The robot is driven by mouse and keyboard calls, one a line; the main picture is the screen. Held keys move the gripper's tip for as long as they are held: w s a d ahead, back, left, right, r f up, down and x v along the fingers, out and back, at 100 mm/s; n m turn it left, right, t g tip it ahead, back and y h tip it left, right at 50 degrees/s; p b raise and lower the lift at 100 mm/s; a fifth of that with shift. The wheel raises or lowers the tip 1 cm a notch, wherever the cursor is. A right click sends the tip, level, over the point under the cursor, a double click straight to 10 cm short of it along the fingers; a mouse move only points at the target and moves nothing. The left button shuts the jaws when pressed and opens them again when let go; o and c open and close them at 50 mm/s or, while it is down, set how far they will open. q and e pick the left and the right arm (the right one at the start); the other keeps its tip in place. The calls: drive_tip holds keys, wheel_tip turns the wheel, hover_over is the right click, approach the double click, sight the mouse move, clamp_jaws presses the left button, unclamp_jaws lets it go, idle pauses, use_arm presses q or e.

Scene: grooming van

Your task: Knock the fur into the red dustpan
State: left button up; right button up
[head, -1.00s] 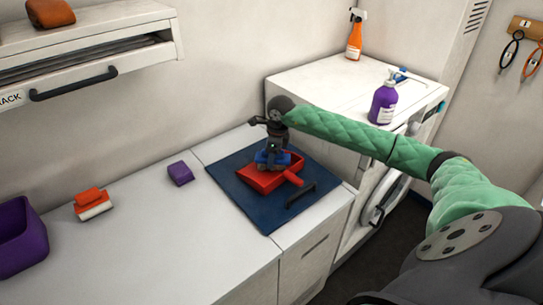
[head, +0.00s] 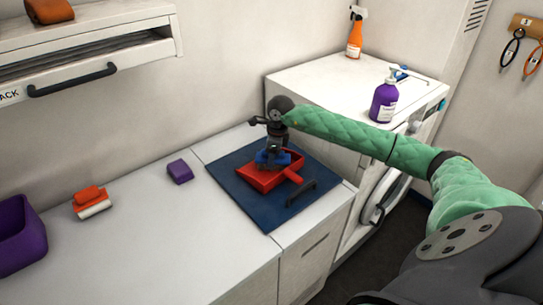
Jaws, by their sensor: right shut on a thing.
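The red dustpan (head: 262,181) lies on a dark blue mat on the counter, its handle pointing right. My right gripper (head: 272,155) points down over the dustpan and is shut on a blue thing (head: 270,160), which is low over or inside the pan. I cannot tell whether the blue thing touches the pan. No fur can be made out at this size. My left gripper is not in view.
A purple block (head: 180,171), an orange-and-white brush (head: 92,202) and a purple bin (head: 18,236) stand left. A purple pump bottle (head: 384,101) and orange spray bottle (head: 355,35) stand behind.

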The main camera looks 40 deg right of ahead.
drive_tip(key=shift+f+b, duration=0.1)
drive_tip(key=shift+b, duration=0.35)
idle(1.4)
drive_tip(key=shift+r, duration=0.8)
drive_tip(key=shift+f+b, duration=0.65)
drive_tip(key=shift+f, duration=0.05)
idle(0.7)
drive_tip(key=shift+f+b, duration=0.15)
drive_tip(key=shift+b, duration=0.3)
idle(1.7)
drive_tip(key=shift+r+p, duration=0.8)
drive_tip(key=shift+r, duration=2.3)
